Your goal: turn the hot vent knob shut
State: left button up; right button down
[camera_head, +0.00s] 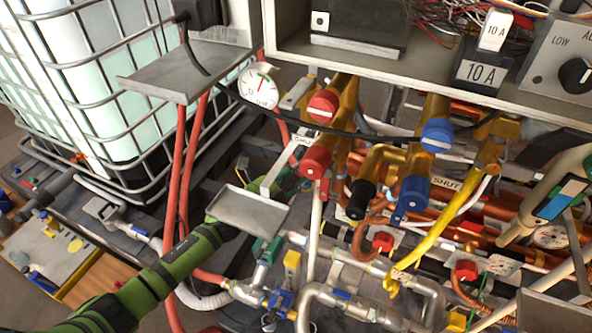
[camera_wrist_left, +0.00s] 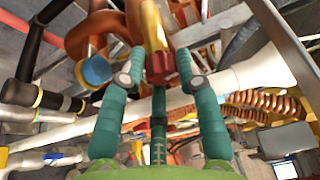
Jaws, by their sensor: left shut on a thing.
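The lower red knob (camera_head: 317,161) sits on a brass valve beside a white SHUT label (camera_head: 301,144), and I take it as the hot vent knob. In the left wrist view the red knob (camera_wrist_left: 159,68) is between my left gripper's (camera_wrist_left: 160,72) two green fingers, which are shut on it. In the head view my left gripper (camera_head: 302,183) reaches the knob from below left, partly hidden behind a grey metal plate (camera_head: 246,208). Another red knob (camera_head: 323,105) sits just above. My right gripper is not in view.
Blue knobs (camera_head: 437,135) and a yellow lever handle (camera_head: 430,250) stand to the right. Red hoses (camera_head: 176,165) run down by my left arm. A dial gauge (camera_head: 260,87) and a black cable hang close above. Pipes crowd the space below.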

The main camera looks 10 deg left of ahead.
pick_arm(q)
jog(key=shift+d+r, duration=0.2)
jog(key=shift+r, duration=0.15)
jog(key=o, duration=1.1)
jog(key=shift+c, duration=0.2)
jog(key=shift+f, duration=0.1)
jog(key=shift+a+f, duration=0.1)
jog(key=shift+f, duration=0.1)
